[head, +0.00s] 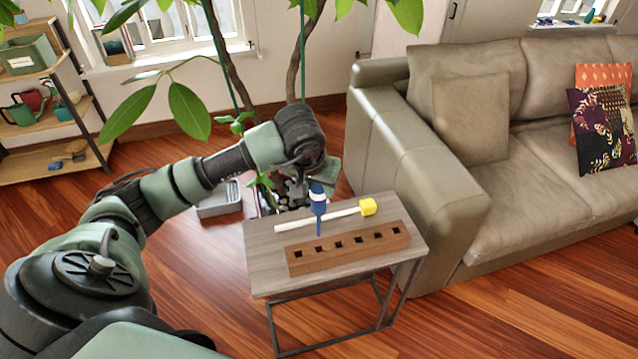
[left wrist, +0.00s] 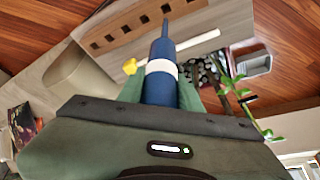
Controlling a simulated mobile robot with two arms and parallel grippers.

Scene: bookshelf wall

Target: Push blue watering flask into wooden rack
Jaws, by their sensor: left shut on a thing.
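A blue watering flask (head: 318,207) with a white band and a thin spout hangs spout-down in my left gripper (head: 318,184). My left gripper is shut on its upper body. The flask also shows in the left wrist view (left wrist: 162,90), its spout pointing away toward the table. The wooden rack (head: 348,248), a long brown block with a row of several square holes, lies on the small side table. It also shows in the left wrist view (left wrist: 128,22). The spout tip appears behind the rack's back edge in the head view; I cannot tell its exact height. My right gripper is out of view.
A white stick with a yellow head (head: 368,206) lies on the grey-topped side table (head: 262,262) behind the rack. A beige sofa (head: 430,200) stands close on the right. A potted plant and a grey crate (head: 218,203) are behind; shelves (head: 45,150) stand far left.

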